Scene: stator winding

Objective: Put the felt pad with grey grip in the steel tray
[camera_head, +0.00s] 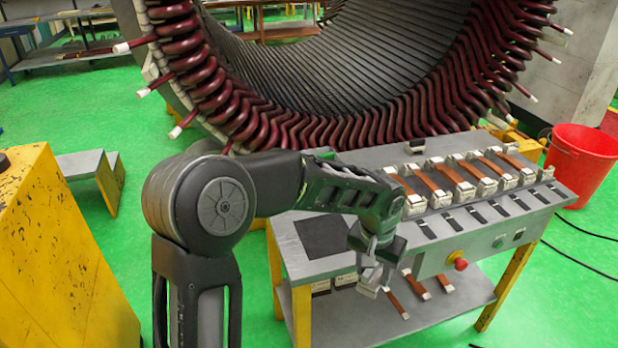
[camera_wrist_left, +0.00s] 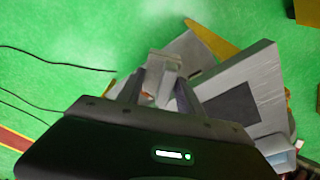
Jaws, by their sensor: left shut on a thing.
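My left gripper (camera_head: 372,272) is in front of the workbench's front edge, pointing down, below the level of its top. It is shut on a small pale grey block, which also shows between the fingers in the left wrist view (camera_wrist_left: 160,82). It looks like the felt pad with grey grip, but the fingers hide much of it and I see no felt face clearly. I cannot make out a steel tray for certain in either view. My right gripper is not in view.
The workbench (camera_head: 305,268) has a dark square mat (camera_head: 325,236), a row of copper bars in pale clamps (camera_head: 465,183) and a red button (camera_head: 461,264). Copper strips (camera_head: 416,285) lie on the lower shelf. A large stator stands behind; a red bucket (camera_head: 581,165) is at right.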

